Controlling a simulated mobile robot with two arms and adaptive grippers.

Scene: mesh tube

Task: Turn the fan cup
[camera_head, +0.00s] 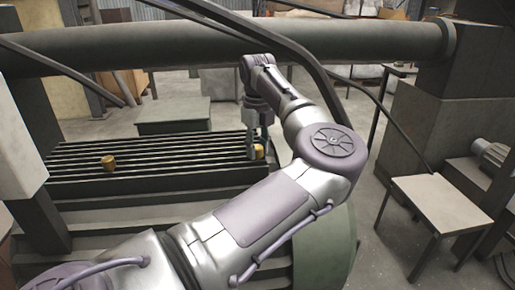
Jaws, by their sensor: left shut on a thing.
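My left gripper (262,143) points down at the right end of a dark slatted rack (170,153). It is shut on a small gold-brown cup-like piece (258,152), which is partly hidden by the fingers. I cannot tell whether that piece touches the slats. A second small gold-brown piece (108,163) stands on the slats at the left, apart from the gripper. Neither piece shows fan detail at this size. My right gripper is not in view.
A thick grey pipe (200,43) runs across behind the rack, and a dark curved bar passes above my arm. A green-grey box (173,116) stands behind the rack. A small table (442,203) is at the right. The slats between the two pieces are clear.

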